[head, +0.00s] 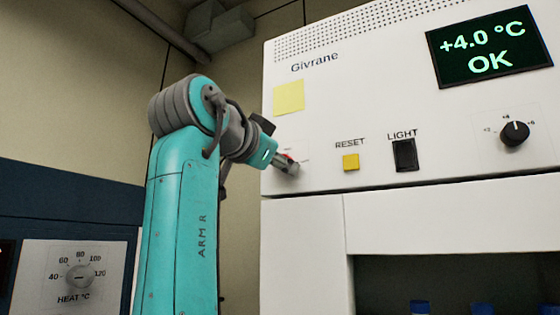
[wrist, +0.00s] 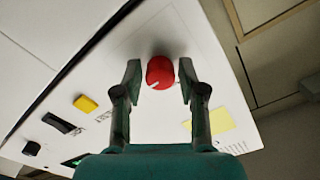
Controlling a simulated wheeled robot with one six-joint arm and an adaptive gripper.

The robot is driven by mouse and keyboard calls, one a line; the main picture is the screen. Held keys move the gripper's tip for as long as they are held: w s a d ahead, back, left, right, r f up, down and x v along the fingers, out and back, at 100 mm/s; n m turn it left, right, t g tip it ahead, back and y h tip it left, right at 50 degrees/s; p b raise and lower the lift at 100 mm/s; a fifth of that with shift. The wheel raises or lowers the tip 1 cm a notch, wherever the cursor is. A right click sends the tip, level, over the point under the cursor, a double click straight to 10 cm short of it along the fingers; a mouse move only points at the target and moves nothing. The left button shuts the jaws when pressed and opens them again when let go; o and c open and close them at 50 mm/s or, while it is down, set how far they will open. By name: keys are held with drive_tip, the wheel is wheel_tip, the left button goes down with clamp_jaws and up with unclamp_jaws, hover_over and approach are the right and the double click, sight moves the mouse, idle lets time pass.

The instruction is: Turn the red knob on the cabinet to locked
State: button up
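The red knob (wrist: 160,73) shows in the wrist view on the white cabinet front (wrist: 150,38), with a pale line on its face pointing toward the lower left. In the head view only a small bit of red (head: 289,156) shows, mostly hidden by my gripper (head: 287,165). In the wrist view my gripper (wrist: 160,78) is open, one finger on each side of the knob, with a narrow gap visible on both sides. I cannot read the knob's position labels.
On the panel are a yellow RESET button (head: 351,162), a black LIGHT switch (head: 405,155), a black dial (head: 515,133), a display (head: 490,47) reading +4.0 °C OK and a yellow note (head: 289,96). A blue unit with a heat dial (head: 79,277) stands at left.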

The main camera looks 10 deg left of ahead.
drive_tip(key=shift+o, duration=0.3)
drive_tip(key=v, duration=1.2)
drive_tip(key=shift+s+a, duration=0.1)
idle(0.3)
